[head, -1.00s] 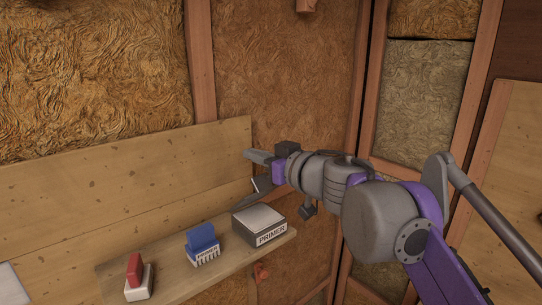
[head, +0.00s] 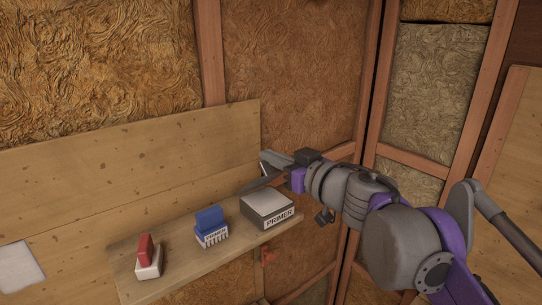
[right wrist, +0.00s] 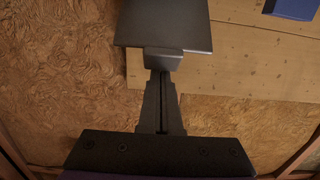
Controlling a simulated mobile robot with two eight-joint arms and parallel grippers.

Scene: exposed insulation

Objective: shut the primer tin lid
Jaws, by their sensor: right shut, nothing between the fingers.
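The primer tin (head: 270,213) is a dark box with a pale top face and a PRIMER label, on the right end of the shelf. Its dark lid (head: 259,185) appears raised and tilted at the tin's back edge, partly hidden by my gripper. A dark plate, apparently the lid (right wrist: 165,25), with a small block on its edge fills the top middle of the right wrist view. My right gripper (head: 272,160) is shut and empty, just above and behind the lid. Its fingertips (right wrist: 162,76) appear close to the block; contact is unclear. My left gripper is out of view.
The wooden shelf (head: 182,249) also holds a blue item with a striped base (head: 210,225) and a red item on a white base (head: 147,257), both left of the tin. Insulated walls and studs stand behind. A white sheet (head: 20,267) is at far left.

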